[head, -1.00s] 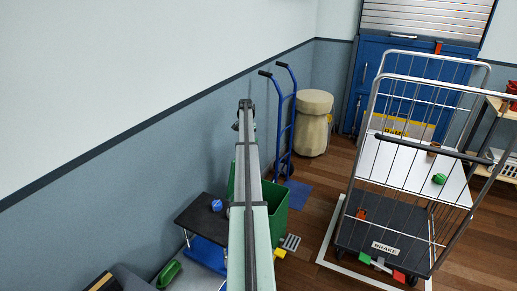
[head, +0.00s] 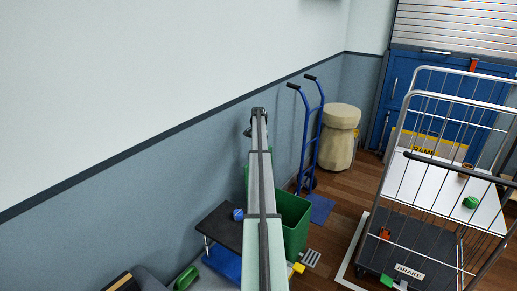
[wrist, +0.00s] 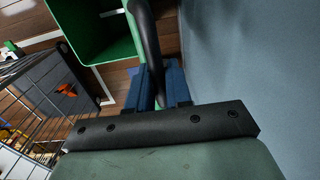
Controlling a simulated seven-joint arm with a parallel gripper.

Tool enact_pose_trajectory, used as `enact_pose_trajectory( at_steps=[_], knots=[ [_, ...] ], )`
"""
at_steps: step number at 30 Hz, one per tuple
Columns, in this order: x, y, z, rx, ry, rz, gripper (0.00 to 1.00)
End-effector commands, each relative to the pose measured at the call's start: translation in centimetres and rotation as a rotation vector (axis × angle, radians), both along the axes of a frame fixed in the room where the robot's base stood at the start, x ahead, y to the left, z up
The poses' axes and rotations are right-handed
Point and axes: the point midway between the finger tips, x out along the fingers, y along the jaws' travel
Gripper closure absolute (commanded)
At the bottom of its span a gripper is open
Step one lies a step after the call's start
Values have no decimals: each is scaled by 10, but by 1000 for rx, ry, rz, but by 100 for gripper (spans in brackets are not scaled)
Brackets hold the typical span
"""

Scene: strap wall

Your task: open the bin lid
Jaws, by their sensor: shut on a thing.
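The green bin (head: 294,222) stands on the floor near the wall, partly behind my arm in the head view. In the wrist view the bin (wrist: 85,32) is at the upper left, and I see into its open green inside. My gripper (wrist: 161,84) shows its two blue fingers shut on a dark, rounded bar handle (wrist: 147,40), which runs up between them beside the bin. A green strip (head: 248,180) left of my arm may be the raised lid; most of it is hidden.
A blue hand truck (head: 309,130) and a beige padded post (head: 340,138) stand behind the bin. A wire cage trolley (head: 440,170) is at the right. A low dark-topped stand (head: 220,228) is to the left. The wall (wrist: 245,70) is close to my gripper.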

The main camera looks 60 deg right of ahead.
Motion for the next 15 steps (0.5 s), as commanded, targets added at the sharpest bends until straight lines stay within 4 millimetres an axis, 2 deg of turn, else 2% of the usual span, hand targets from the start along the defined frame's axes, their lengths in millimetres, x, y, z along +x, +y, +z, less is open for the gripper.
enact_pose_trajectory(
  at_steps=[2,3,7,15],
  knots=[
    [0,0,0,-1,0,0,100],
    [0,0,0,-1,0,0,77],
    [0,0,0,-1,0,0,65],
    [-1,0,1,0,0,0,65]
  ],
)
